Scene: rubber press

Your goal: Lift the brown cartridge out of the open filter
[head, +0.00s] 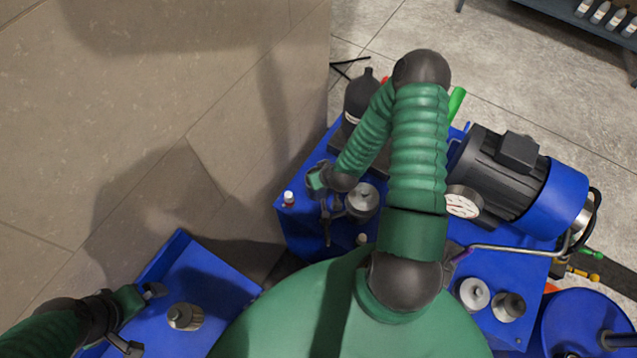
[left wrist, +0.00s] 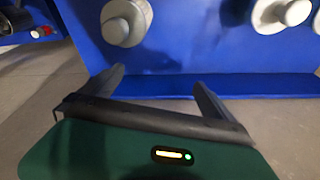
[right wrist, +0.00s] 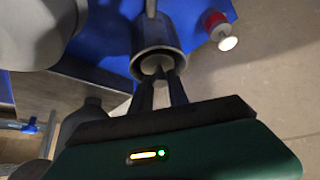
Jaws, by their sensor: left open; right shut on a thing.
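An open grey metal cylinder, the filter (right wrist: 155,38), shows in the right wrist view with its round mouth facing my right gripper (right wrist: 163,82). The brown cartridge (right wrist: 156,65) shows only as a dull round end in that mouth; its colour is hard to tell. My right gripper's fingers are close together on this end, and the rest of the cartridge is hidden. In the head view my right gripper (head: 330,208) is at the left part of the blue machine. My left gripper (head: 142,318) is open and empty at lower left; it also shows in the left wrist view (left wrist: 157,80).
A grey metal part (head: 185,316) stands on a blue surface (head: 205,275) beside my left gripper. A grey cylinder (head: 362,200), a gauge (head: 462,201) and a motor (head: 500,180) stand on the machine. A red and white cap (right wrist: 220,30) is near the filter.

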